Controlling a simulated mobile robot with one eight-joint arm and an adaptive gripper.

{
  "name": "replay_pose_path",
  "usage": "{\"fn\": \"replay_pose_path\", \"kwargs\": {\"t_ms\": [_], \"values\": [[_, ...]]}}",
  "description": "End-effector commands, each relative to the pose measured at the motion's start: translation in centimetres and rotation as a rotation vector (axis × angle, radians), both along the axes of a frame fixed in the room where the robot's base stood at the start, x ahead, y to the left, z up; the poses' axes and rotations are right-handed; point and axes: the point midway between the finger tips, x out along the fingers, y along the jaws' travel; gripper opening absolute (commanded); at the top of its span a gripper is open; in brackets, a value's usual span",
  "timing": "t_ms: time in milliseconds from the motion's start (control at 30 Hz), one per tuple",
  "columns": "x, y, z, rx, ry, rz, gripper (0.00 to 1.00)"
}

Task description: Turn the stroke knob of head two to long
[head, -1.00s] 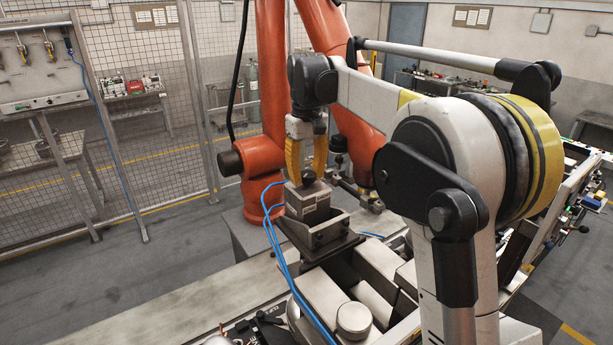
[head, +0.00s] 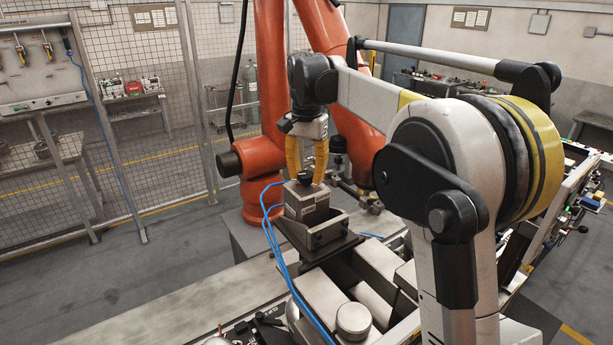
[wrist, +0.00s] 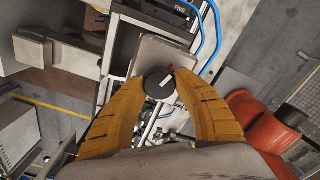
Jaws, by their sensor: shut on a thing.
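A round black knob (head: 305,178) sits on top of a grey metal head block (head: 306,203), which stands in a dark bracket. My gripper (head: 306,172) points down over the block, its two yellow fingers closed on the knob. In the wrist view the fingertips (wrist: 162,82) press the knob (wrist: 157,88) from both sides. A white line marks the knob's face, and a small red mark shows just beyond its rim. Which stroke setting the line points at cannot be read. The block's small label plates are too small to read.
Blue hoses (head: 273,240) run down the block's left side. A large orange robot arm (head: 270,100) stands close behind. Grey machine parts and a round cap (head: 354,318) lie in front. A mesh fence (head: 150,190) stands at the left, with open floor before it.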

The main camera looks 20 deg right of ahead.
Motion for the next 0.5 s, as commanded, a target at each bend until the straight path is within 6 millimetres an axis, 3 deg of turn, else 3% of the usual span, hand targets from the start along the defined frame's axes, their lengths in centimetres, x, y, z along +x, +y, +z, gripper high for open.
{"fn": "replay_pose_path", "kwargs": {"t_ms": [500], "values": [[-0.13,-0.10,-0.08,-0.001,0.001,-0.423,0.05]]}}
